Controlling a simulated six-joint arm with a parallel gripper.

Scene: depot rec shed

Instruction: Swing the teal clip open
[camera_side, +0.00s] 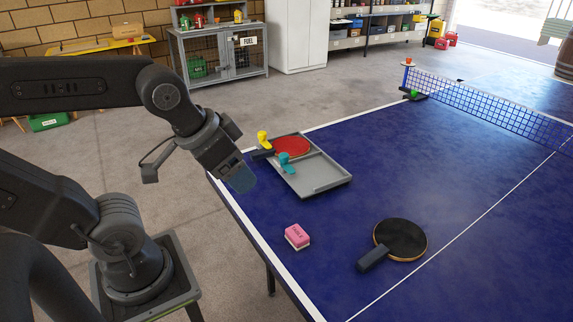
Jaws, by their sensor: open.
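The teal clip (286,161) sits on the grey tray (322,184), near the middle of the tray's left part. A yellow clip (263,139) stands farther back at the tray's left edge. A red paddle (292,146) lies in the back part of the tray, its dark handle (262,154) pointing left over the edge. Whether the teal clip is shut cannot be made out at this size. My gripper (241,181) is open and empty, to the left of the teal clip and apart from it, above the table's left edge.
A black paddle (401,238) and a pink box (297,236) lie on the blue table (330,265) in front of the tray. The net (480,104) crosses the table at the back right. The table surface right of the tray is clear.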

